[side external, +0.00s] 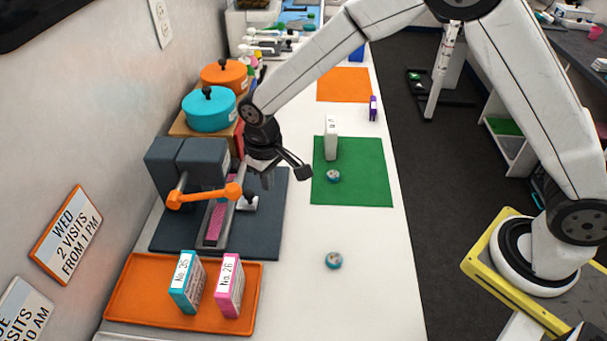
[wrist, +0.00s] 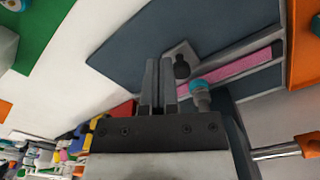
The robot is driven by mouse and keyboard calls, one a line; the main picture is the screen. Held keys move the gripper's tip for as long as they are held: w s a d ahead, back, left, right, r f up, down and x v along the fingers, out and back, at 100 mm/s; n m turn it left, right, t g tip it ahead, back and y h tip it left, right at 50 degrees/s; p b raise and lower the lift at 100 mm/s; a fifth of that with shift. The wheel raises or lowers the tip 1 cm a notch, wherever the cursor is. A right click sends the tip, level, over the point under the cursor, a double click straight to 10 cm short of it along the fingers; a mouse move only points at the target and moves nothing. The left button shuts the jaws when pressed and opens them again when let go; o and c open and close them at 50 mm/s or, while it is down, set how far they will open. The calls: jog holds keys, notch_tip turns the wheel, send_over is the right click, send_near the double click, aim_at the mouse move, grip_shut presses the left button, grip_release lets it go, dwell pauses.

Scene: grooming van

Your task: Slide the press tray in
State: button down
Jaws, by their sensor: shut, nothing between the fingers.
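The press (side external: 188,165) is a dark grey block with an orange lever (side external: 205,195) on a dark base board. Its tray, a long grey channel with a pink strip (side external: 215,222), sticks out from the press toward the orange tray; the strip also shows in the wrist view (wrist: 240,67). A black knob on a pale plate (wrist: 181,66) stands beside the channel. My gripper (side external: 267,184) is above the board, right of the press. In the wrist view its fingers (wrist: 159,68) are together and empty, close to the knob; contact cannot be told.
An orange tray (side external: 130,290) holds a teal box (side external: 186,283) and a pink box (side external: 229,286) near the channel's outer end. A green mat (side external: 370,180) carries a white box and a small tin. Another tin (side external: 333,261) sits on clear white counter. Pots (side external: 209,109) stand behind.

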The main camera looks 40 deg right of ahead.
jog(key=shift+r, duration=1.95)
jog(key=shift+d, duration=0.1)
jog(key=s+d+r+m+t, duration=0.1)
jog(key=s+d+m+t, duration=0.1)
jog(key=s+d, duration=1.4)
jog(key=shift+s+d+r+m+t, duration=0.3)
jog(key=shift+d+m, duration=0.2)
jog(key=shift+d, duration=0.45)
